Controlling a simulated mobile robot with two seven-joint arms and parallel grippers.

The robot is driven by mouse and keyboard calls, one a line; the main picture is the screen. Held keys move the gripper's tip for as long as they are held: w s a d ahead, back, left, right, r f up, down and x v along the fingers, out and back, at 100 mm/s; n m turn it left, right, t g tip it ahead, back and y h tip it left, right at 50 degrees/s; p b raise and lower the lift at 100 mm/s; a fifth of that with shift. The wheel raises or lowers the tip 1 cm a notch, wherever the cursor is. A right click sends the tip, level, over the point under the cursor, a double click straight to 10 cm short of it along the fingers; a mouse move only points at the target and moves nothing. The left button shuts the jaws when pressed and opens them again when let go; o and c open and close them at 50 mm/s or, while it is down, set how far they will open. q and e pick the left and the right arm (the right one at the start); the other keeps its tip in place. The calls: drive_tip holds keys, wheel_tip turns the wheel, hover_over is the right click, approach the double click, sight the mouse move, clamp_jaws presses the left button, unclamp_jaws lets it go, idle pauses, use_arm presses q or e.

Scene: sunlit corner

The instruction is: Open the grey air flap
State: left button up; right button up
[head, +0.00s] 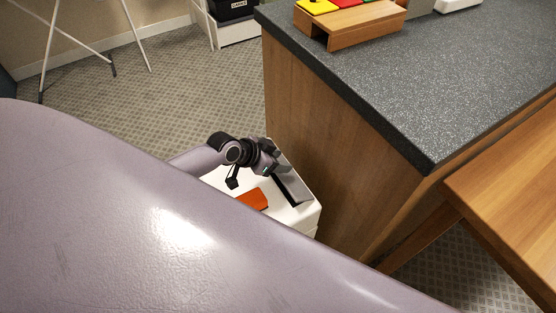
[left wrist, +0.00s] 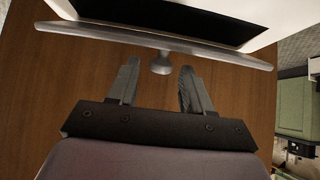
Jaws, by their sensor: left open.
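A white box-like unit (head: 307,215) stands beside the wooden side of the counter. The grey air flap (head: 292,188) shows on it as a narrow grey strip next to a dark area. In the left wrist view the flap (left wrist: 110,36) is a long grey bar seen nearly edge-on, with a small rounded knob (left wrist: 160,65) at its middle. A dark area (left wrist: 170,18) lies behind it in the white body. My left gripper (head: 276,160) is open close to the flap. Its fingers (left wrist: 158,80) stand on either side of the knob, apart from it. My right gripper is not in view.
The grey-topped counter (head: 400,75) with its wooden side (head: 325,140) rises right beside the unit. A wooden table (head: 515,190) is at the right. An orange item (head: 253,199) lies on the unit. My purple-grey arm covers the lower left.

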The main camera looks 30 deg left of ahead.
use_arm(q)
clamp_jaws()
idle(0.6)
